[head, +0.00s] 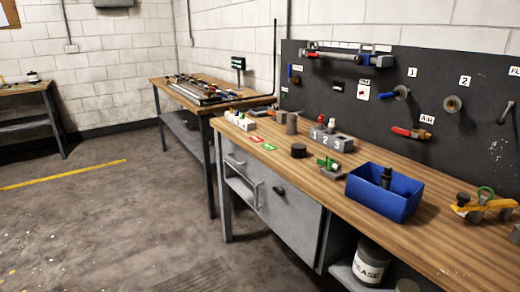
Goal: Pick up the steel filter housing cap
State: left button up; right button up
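I cannot tell for sure which thing is the steel filter housing cap. A short, dark round piece (298,150) lies on the near workbench (425,235), left of the blue bin. Neither of my grippers is in the head view.
The blue bin (402,207) holds a dark fitting. A grey block numbered 1 to 3 (331,139), a green-clad part (329,166) and a yellow tool (484,205) are also on the bench. A dark pegboard (350,125) stands behind. Open floor (100,220) lies left.

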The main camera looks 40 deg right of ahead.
aim_at(298, 151)
jog(key=i, duration=1.7)
jog(key=z, duration=1.35)
